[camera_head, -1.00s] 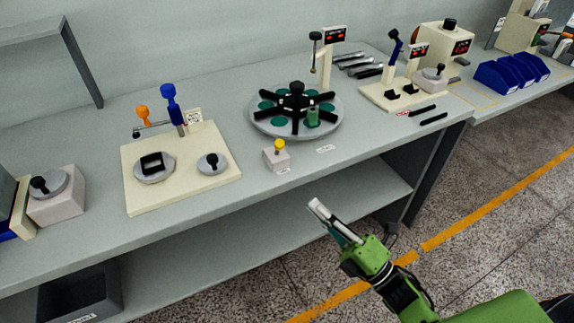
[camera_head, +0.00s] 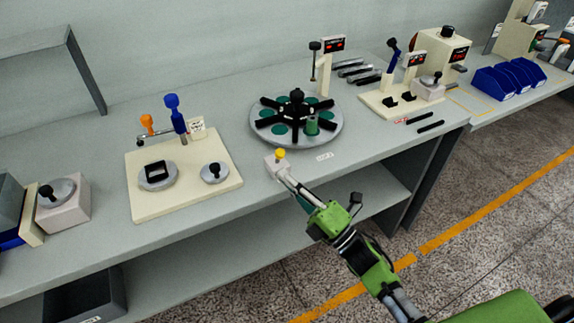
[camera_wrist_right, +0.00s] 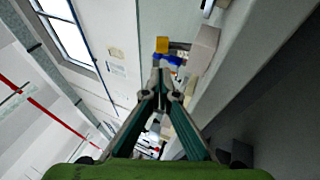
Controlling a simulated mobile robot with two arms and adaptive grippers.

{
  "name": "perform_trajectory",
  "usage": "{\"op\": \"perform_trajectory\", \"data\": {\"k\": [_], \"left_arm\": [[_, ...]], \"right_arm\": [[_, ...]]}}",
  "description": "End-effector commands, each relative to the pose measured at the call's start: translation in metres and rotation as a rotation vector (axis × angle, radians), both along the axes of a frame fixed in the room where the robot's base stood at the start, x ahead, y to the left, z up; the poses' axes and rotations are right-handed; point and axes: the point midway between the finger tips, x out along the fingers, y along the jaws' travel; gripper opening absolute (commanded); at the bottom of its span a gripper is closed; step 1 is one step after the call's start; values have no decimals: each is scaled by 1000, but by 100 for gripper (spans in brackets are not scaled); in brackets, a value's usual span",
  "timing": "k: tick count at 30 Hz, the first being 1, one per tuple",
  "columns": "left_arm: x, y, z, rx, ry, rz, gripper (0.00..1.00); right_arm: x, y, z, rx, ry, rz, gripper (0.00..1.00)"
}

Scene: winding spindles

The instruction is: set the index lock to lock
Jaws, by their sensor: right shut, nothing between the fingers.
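The index lock appears to be the small pale box (camera_head: 271,166) with a yellow knob (camera_head: 281,154) at the front edge of the bench, before the round dial table (camera_head: 262,128). The tip hides part of the box. My left gripper is out of view.
A cream fixture board (camera_head: 150,209) with blue and orange handles stands to the left. Another cream fixture (camera_head: 385,104) and blue bins (camera_head: 493,83) are at the right. A label (camera_head: 324,156) lies right of the lock. A lower shelf (camera_head: 215,260) runs under the bench.

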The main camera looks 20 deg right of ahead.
Motion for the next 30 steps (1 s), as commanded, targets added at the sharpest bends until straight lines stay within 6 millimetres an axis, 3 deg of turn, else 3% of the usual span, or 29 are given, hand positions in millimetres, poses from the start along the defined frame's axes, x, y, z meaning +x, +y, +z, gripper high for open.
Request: {"op": "perform_trajectory", "data": {"k": [8,20,30], "left_arm": [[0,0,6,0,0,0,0],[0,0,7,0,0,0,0],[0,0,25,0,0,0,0]], "right_arm": [[21,-6,8,0,0,1,0],[21,-7,8,-1,2,1,0],[23,-7,13,-10,51,1,0]]}}
